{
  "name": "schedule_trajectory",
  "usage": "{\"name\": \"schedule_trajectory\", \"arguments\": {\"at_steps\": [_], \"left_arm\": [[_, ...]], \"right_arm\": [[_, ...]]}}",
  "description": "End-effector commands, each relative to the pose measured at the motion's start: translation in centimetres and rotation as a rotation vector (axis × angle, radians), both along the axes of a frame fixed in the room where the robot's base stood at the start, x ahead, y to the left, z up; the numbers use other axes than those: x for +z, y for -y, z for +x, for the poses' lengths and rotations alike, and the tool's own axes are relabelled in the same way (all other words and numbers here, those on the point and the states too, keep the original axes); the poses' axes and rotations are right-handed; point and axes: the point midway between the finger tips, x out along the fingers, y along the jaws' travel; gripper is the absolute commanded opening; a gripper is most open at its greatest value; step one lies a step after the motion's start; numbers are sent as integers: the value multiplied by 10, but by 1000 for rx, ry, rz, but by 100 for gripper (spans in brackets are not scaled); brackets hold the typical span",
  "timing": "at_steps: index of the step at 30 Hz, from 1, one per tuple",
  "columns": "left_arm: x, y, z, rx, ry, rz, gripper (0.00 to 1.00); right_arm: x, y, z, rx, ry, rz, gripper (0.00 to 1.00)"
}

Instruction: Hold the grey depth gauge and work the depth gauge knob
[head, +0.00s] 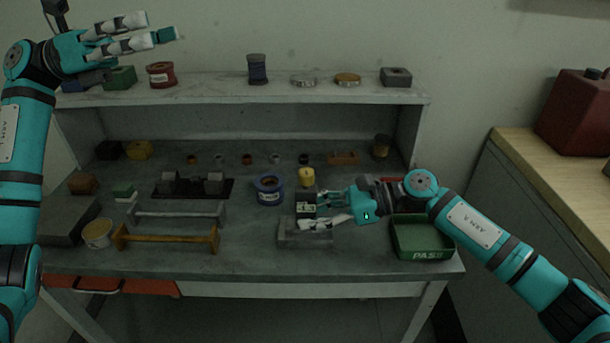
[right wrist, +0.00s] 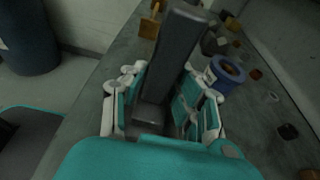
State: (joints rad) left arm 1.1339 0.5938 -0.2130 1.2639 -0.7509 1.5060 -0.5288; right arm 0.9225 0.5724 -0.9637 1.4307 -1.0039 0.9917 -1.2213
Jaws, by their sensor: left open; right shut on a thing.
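The grey depth gauge (head: 305,209) is a dark block with a small pale display, at the front middle of the bench. It appears to be upright on a low grey base (head: 290,240). A yellow cylinder (head: 307,177), which looks like the knob, shows just above the block. My right gripper (head: 325,210) is shut on the gauge from the right. In the right wrist view a long dark grey part of the gauge (right wrist: 175,50) lies between the fingers; no yellow knob shows there. My left gripper (head: 162,27) is open and empty, raised high at the upper left, far from the gauge.
A blue ring-shaped part (head: 268,190) stands close left of the gauge. A green tray (head: 424,240) marked PASS lies to the right, below my right arm. A yellow bar stand (head: 166,239) and a grey one (head: 178,213) are at left. Small parts line the back and shelf (head: 210,90).

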Motion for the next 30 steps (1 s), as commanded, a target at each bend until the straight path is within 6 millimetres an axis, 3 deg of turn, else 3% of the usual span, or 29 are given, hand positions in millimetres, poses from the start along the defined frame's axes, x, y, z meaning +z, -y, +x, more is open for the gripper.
{"name": "schedule_trajectory", "arguments": {"at_steps": [1, 3, 6, 9, 12, 15, 20, 30], "left_arm": [[-44, 16, 13, 8, 24, 25, 51], [-96, 35, 24, 22, 84, 61, 51], [-158, 58, 30, 25, 161, 101, 51], [-204, 75, 29, 18, 223, 131, 51], [-233, 85, 26, 11, 265, 149, 51], [-246, 92, 24, 7, 287, 156, 51], [-249, 111, 22, 6, 293, 157, 51], [-248, 177, 15, 6, 293, 156, 51]], "right_arm": [[-2, 0, 0, -1, -2, -2, 10], [-2, 0, 0, -1, -2, -3, 10], [-2, 0, 0, -1, -2, -3, 10], [-2, 0, 0, 0, -2, -4, 10], [-2, 0, -1, 0, -3, -4, 10], [-3, 0, -1, 1, -3, -4, 10], [-3, 0, -1, 1, -3, -4, 10], [-3, 0, -1, 1, -3, -4, 10]]}}
